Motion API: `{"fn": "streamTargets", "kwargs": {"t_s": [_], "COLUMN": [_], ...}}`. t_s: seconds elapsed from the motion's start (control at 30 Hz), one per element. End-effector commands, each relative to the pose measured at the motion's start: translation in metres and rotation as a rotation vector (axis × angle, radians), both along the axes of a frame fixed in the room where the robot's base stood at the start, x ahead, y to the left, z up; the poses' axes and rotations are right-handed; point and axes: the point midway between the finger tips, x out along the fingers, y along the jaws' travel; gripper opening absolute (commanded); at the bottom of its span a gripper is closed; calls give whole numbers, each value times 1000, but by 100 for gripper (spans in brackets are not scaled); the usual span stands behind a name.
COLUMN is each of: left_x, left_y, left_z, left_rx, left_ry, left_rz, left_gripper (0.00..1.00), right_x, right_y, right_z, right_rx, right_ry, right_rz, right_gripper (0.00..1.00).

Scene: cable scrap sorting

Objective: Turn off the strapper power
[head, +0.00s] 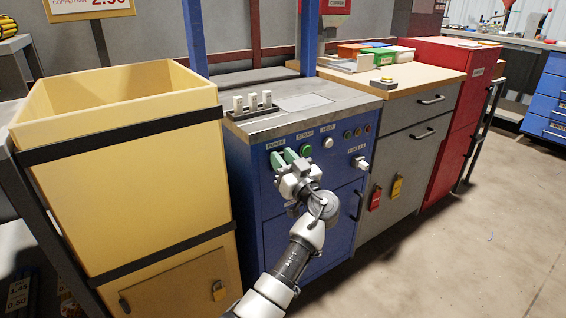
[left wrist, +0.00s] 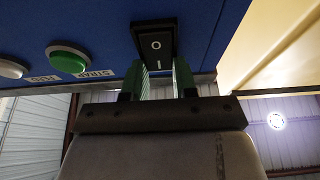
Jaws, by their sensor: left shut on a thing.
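The strapper (head: 245,175) is a blue cabinet with a metal top and a row of labelled controls on its front. Its power switch (left wrist: 156,45) is a black rocker marked O and I in the left wrist view, where the panel appears upside down. My left gripper (head: 284,157) reaches the panel just below the POWER label (head: 275,144). Its green fingers, also in the left wrist view (left wrist: 161,70), are shut on the switch, one at each side. In the head view the fingers hide the switch. My right gripper is not in view.
A green STRAP button (head: 305,150) and a white FEED button (head: 328,142) sit right of the switch. A tall yellow bin (head: 120,200) stands close at the left. A grey cabinet (head: 405,150) and a red cabinet (head: 455,120) stand right. The floor at right is clear.

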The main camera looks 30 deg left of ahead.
Motion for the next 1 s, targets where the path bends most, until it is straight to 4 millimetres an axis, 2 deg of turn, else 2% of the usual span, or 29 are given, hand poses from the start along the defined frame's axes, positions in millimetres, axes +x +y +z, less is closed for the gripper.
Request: {"fn": "streamTargets", "kwargs": {"t_s": [0.17, 0.2, 0.37, 0.73, 1.0], "left_x": [0, 0, 0, -2, -21], "left_y": [0, 0, 0, -7, -51], "left_z": [4, 4, 3, -2, -18], "left_rx": [5, 5, 3, -1, 0], "left_ry": [-5, -5, -3, 1, 2], "left_rz": [-1, -1, -1, -2, -3], "left_gripper": [4, 29, 53, 53, 53], "right_x": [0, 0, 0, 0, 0], "right_y": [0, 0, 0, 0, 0], "right_z": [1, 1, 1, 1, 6], "right_rx": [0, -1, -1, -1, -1], "right_ry": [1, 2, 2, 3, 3], "right_rz": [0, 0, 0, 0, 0], "right_gripper": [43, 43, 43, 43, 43]}}
